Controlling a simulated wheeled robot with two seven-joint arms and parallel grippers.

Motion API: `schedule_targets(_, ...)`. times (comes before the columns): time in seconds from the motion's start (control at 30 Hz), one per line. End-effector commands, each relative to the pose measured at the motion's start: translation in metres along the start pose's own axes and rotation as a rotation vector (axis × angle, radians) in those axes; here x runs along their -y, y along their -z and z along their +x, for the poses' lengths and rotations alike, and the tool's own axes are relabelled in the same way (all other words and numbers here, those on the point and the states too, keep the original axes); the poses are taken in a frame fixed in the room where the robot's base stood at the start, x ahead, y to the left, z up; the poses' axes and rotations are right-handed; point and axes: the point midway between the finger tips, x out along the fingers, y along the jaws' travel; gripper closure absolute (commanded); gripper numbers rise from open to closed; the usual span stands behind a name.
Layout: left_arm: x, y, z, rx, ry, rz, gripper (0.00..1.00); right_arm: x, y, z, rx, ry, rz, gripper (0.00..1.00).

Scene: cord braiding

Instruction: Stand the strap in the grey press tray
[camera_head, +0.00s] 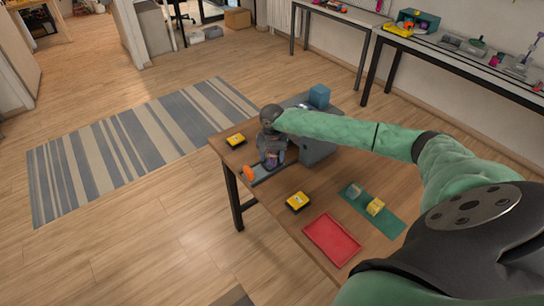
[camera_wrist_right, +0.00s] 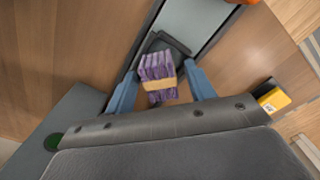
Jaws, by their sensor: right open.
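The strap (camera_wrist_right: 157,68) is a purple bundle with a tan band around it. In the right wrist view it stands between the two blue fingers of my right gripper (camera_wrist_right: 162,88), which is open with a gap on each side of it. A dark grey tray (camera_wrist_right: 170,40) shows behind and around the strap's far end; the strap's foot is hidden, so I cannot tell how it is seated. In the head view my right gripper (camera_head: 273,157) is low over the table's far left part, and the strap is a small purple patch largely covered by it. My left gripper is not in view.
A grey machine block (camera_head: 317,148) stands right beside my gripper. An orange object (camera_head: 249,173) lies at the near end of the grey strip (camera_head: 263,175). Yellow-black boxes (camera_head: 298,201), a red tray (camera_head: 332,240) and a green mat (camera_head: 388,222) are on the table.

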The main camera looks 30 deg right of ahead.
Motion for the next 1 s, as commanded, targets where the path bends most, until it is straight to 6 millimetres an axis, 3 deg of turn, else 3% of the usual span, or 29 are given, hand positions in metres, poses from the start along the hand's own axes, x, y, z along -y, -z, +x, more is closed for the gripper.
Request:
schedule_targets(0.37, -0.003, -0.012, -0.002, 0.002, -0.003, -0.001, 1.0, 0.0, 0.0, -0.006, 0.0, 0.0, 0.0, 0.46)
schedule_targets(0.6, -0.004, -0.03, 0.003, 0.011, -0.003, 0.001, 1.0, 0.0, 0.0, -0.012, 0.0, 0.0, 0.001, 0.46)
schedule_targets(0.67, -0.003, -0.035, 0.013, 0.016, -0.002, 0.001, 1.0, 0.0, 0.001, -0.012, -0.001, 0.001, 0.0, 0.46)
schedule_targets(0.77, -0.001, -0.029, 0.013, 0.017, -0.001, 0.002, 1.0, 0.001, 0.001, -0.018, -0.002, 0.002, 0.0, 0.46)
schedule_targets(1.0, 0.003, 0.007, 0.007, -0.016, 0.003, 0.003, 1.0, 0.0, 0.001, -0.035, -0.001, 0.001, 0.001, 0.46)
